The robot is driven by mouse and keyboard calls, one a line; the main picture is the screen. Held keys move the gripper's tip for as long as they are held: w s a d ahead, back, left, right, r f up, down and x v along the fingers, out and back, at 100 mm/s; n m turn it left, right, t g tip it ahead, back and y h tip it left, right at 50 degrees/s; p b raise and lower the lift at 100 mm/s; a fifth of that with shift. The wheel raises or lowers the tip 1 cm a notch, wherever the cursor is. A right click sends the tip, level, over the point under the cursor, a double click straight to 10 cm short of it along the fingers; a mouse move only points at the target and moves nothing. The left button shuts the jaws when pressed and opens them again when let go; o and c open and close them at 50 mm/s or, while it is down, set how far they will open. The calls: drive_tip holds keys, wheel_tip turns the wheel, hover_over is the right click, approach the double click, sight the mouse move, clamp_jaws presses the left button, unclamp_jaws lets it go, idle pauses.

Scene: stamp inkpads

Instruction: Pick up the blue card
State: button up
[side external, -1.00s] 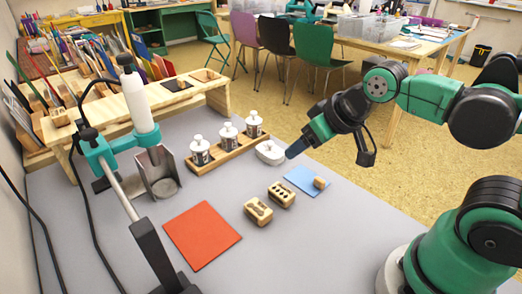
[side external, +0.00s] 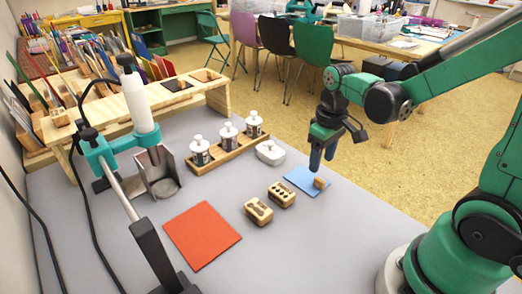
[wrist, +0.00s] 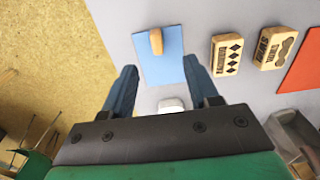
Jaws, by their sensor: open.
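The blue card (side external: 300,181) lies flat on the grey table near its far right edge. A small wooden block (side external: 320,183) sits on the card at its right end. In the wrist view the blue card (wrist: 160,66) shows ahead of my fingers, with the wooden block (wrist: 156,41) on its far part. My gripper (side external: 322,166) points down above the card, its fingertips apart from it as far as I can tell. In the wrist view my gripper (wrist: 161,82) is open, with nothing between its fingers.
Two wooden stamp blocks (side external: 258,210) (side external: 281,193) lie left of the card, and a red card (side external: 202,234) lies farther left. A white lidded dish (side external: 270,152) and a wooden rack (side external: 230,152) with ink bottles stand behind.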

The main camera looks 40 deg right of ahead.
sight(320, 179)
drive_tip(key=shift+d+f, duration=0.15)
drive_tip(key=shift+f, duration=2.95)
clamp_jaws()
